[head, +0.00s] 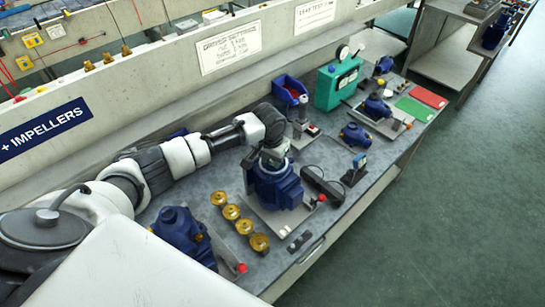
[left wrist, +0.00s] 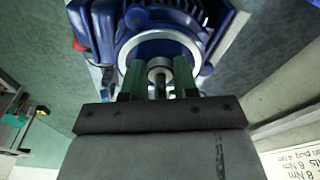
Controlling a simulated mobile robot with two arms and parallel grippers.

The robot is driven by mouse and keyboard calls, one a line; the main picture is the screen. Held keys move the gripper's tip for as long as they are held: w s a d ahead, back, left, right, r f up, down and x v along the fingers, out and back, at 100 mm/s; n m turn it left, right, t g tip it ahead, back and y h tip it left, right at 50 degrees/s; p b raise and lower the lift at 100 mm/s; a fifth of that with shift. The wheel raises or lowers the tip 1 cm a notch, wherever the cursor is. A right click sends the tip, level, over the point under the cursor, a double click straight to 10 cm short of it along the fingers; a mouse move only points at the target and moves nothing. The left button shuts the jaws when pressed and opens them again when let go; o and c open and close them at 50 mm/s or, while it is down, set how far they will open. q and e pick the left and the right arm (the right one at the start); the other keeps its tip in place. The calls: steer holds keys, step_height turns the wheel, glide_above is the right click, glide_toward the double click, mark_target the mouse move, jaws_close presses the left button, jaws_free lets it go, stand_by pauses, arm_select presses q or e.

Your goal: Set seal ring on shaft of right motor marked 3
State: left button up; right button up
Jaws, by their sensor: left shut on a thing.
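A blue motor (head: 278,190) stands upright on a grey plate near the middle of the bench in the head view; no number on it is readable. My left gripper (head: 272,158) is right over its top. In the left wrist view the motor's pale round end face (left wrist: 128,52) lies beyond the green fingers of my left gripper (left wrist: 159,78). These are shut on a small light metal ring, the seal ring (left wrist: 159,66), in line with the motor shaft (left wrist: 160,88). I cannot tell how far the ring sits on the shaft. My right gripper is not in view.
Several brass impellers (head: 231,212) lie left of the motor, beside another blue motor (head: 182,232). A dark bar-shaped item (head: 322,185) and a small blue-topped stand (head: 355,168) are to the right. A green box with gauges (head: 338,85) and a blue bin (head: 289,90) stand farther back.

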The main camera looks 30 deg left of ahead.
arm_select(q)
steer(key=o, duration=0.9)
steer(key=shift+o, duration=0.5)
steer(key=o, duration=0.5)
steer(key=shift+r, duration=0.1)
step_height(320, 180, up, 7)
steer(key=p, duration=0.8)
steer(key=shift+r, duration=0.95)
